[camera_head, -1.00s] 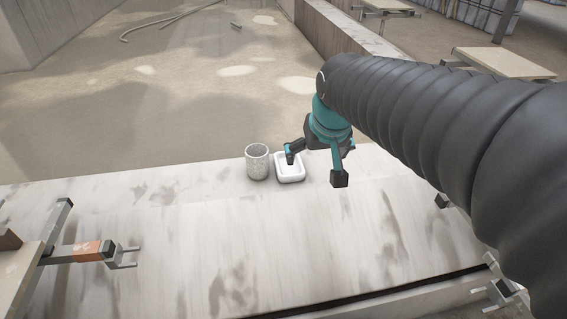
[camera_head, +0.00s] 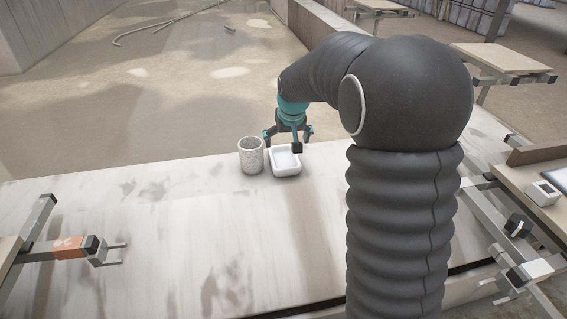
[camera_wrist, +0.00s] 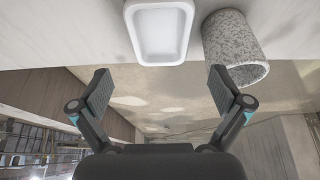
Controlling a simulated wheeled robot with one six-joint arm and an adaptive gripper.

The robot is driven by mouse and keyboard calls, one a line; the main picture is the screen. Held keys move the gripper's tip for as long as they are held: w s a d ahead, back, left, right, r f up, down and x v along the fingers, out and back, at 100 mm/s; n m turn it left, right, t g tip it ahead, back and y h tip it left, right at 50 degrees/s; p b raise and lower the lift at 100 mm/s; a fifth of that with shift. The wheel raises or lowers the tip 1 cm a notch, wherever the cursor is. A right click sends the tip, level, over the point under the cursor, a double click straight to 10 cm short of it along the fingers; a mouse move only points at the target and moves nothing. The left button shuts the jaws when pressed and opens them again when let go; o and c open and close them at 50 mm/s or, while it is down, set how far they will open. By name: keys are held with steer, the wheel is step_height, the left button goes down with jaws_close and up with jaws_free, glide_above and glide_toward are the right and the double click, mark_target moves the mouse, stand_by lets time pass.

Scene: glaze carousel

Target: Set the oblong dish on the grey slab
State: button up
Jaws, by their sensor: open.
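The oblong dish (camera_head: 285,163) is a white, shallow, rounded rectangular dish standing on the pale stained counter, close to its far edge. It also shows in the wrist view (camera_wrist: 160,32), at the top centre. My gripper (camera_head: 289,142) is open and empty at the far side of the dish. In the wrist view its two fingers (camera_wrist: 159,90) are spread apart, with the dish just beyond them and roughly centred between them. I cannot tell whether a finger touches the dish. No grey slab can be made out for sure in these views.
A speckled grey cup (camera_head: 251,155) stands upright just left of the dish, and shows close to one finger in the wrist view (camera_wrist: 232,45). The pale counter (camera_head: 150,240) is clear on the left. Metal brackets with boards stand at both sides. A small white block (camera_head: 543,193) sits on the right board.

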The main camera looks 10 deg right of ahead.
mark_target(283, 159)
steer(key=b+x, duration=0.1)
steer(key=x, duration=0.9)
steer(key=shift+w, duration=0.25)
steer(key=c, duration=1.1)
steer(key=shift+r, duration=0.1)
steer(key=shift+c, duration=0.2)
steer(key=shift+r, duration=0.1)
